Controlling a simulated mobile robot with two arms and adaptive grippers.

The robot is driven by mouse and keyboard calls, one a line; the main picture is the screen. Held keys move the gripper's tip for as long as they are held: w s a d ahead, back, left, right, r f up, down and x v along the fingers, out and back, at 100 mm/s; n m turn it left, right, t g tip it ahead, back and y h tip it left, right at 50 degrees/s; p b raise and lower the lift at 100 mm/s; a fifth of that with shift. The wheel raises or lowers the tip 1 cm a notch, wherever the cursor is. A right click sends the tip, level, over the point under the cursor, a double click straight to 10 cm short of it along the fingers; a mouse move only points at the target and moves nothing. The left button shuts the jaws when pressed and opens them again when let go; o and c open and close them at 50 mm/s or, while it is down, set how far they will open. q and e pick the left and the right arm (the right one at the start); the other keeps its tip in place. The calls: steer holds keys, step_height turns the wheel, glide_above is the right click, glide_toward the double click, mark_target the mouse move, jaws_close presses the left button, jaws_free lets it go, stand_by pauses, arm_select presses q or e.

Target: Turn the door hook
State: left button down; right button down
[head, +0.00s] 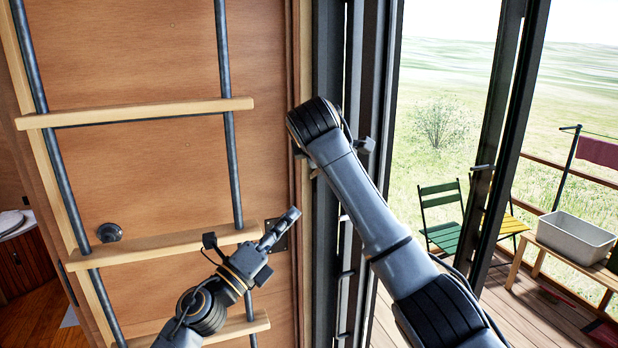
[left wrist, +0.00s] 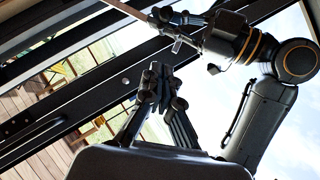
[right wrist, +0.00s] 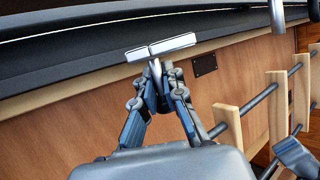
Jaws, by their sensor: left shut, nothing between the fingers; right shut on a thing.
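The door hook (right wrist: 160,47), a pale metal T-shaped piece, shows in the right wrist view against the dark door frame. My right gripper (right wrist: 157,72) is shut on its stem, with the crossbar beyond the fingertips. In the head view my right wrist hides the hook and most of that gripper. The left wrist view shows my right gripper (left wrist: 172,28) from the side at the frame. My left gripper (head: 291,214) is shut and empty in front of the wooden wall, below and left of my right wrist. Its closed fingers also show in the left wrist view (left wrist: 155,82).
A ladder with wooden rungs (head: 140,112) and dark metal rails stands along the wall at left. A dark plate (head: 277,235) sits on the wall by my left fingertips. The glass door (head: 497,130) at right shows a deck with a green chair (head: 441,201) and bench.

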steer(key=shift+a, duration=0.3)
steer(key=shift+f, duration=0.1)
arm_select(q)
steer(key=w+d+r, duration=0.4)
steer(key=w+r, duration=0.1)
steer(key=w, duration=0.3)
steer(key=shift+d+r, duration=0.25)
steer(key=shift+r, duration=0.1)
